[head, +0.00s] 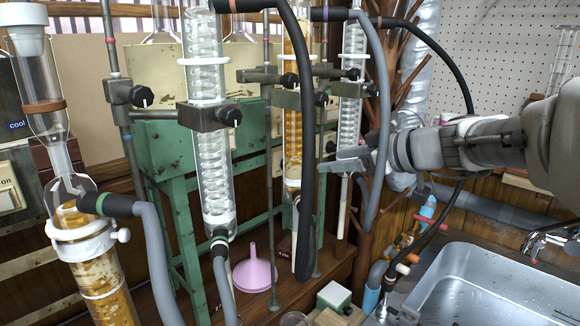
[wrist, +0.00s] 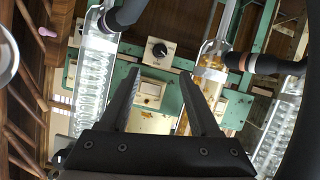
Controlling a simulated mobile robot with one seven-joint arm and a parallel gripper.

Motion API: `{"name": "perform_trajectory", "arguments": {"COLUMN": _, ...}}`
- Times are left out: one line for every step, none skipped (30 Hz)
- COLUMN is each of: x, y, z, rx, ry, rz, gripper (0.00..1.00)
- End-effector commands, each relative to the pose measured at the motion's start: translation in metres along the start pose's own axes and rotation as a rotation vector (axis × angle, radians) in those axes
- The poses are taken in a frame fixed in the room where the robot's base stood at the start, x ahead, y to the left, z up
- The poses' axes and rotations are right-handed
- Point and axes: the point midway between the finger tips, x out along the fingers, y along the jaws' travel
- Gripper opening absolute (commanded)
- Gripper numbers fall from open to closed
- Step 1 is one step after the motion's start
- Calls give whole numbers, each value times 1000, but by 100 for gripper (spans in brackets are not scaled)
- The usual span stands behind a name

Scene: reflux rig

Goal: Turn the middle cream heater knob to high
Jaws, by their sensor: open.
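In the wrist view, a black round knob (wrist: 159,50) sits on a cream heater panel (wrist: 174,64), with a pale rocker switch (wrist: 150,90) beside it. Its pointer setting is too small to read. My gripper (wrist: 160,73) is open and empty. Its two fingers are spread, with the knob beyond and between the tips in the picture, apart from them as far as I can tell. In the head view, my gripper (head: 328,163) reaches in from the right, beside the condensers. I cannot make out the middle knob there; glassware and the green frame stand in front.
Glass condensers (head: 212,160) with dark hoses (head: 305,150) and clamps stand close around, before a green frame (head: 170,165). A pink funnel (head: 254,270) stands on the bench. A metal sink (head: 480,285) is at lower right. A cream switch box marked "on" (head: 8,200) is far left.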

Motion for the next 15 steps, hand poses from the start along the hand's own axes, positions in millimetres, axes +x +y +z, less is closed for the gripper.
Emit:
{"name": "perform_trajectory", "arguments": {"x": 13, "y": -1, "z": 1, "rx": 2, "ry": -1, "rz": -5, "gripper": 63}}
{"name": "perform_trajectory", "arguments": {"x": 20, "y": -1, "z": 1, "rx": 2, "ry": 0, "rz": -5, "gripper": 63}}
{"name": "perform_trajectory", "arguments": {"x": 28, "y": -1, "z": 1, "rx": 2, "ry": -1, "rz": -5, "gripper": 63}}
{"name": "perform_trajectory", "arguments": {"x": 35, "y": -1, "z": 1, "rx": 1, "ry": -1, "rz": -5, "gripper": 63}}
{"name": "perform_trajectory", "arguments": {"x": 42, "y": -1, "z": 1, "rx": 1, "ry": -1, "rz": -5, "gripper": 63}}
{"name": "perform_trajectory", "arguments": {"x": 50, "y": -1, "z": 1, "rx": 1, "ry": 0, "rz": -4, "gripper": 63}}
{"name": "perform_trajectory", "arguments": {"x": 57, "y": -1, "z": 1, "rx": 2, "ry": 0, "rz": -5, "gripper": 63}}
{"name": "perform_trajectory", "arguments": {"x": 64, "y": -1, "z": 1, "rx": 2, "ry": -1, "rz": -5, "gripper": 63}}
{"name": "perform_trajectory", "arguments": {"x": 71, "y": -1, "z": 0, "rx": 1, "ry": 0, "rz": -5, "gripper": 63}}
{"name": "perform_trajectory", "arguments": {"x": 77, "y": 0, "z": 1, "rx": 2, "ry": -1, "rz": -4, "gripper": 63}}
{"name": "perform_trajectory", "arguments": {"x": 83, "y": -1, "z": 1, "rx": 2, "ry": 0, "rz": -4, "gripper": 63}}
{"name": "perform_trajectory", "arguments": {"x": 90, "y": -1, "z": 0, "rx": 2, "ry": 0, "rz": -4, "gripper": 63}}
{"name": "perform_trajectory", "arguments": {"x": 94, "y": -1, "z": 0, "rx": 2, "ry": 0, "rz": -5, "gripper": 63}}
{"name": "perform_trajectory", "arguments": {"x": 98, "y": -1, "z": 0, "rx": 1, "ry": 1, "rz": -4, "gripper": 63}}
{"name": "perform_trajectory", "arguments": {"x": 103, "y": 0, "z": 0, "rx": 1, "ry": 0, "rz": -2, "gripper": 63}}
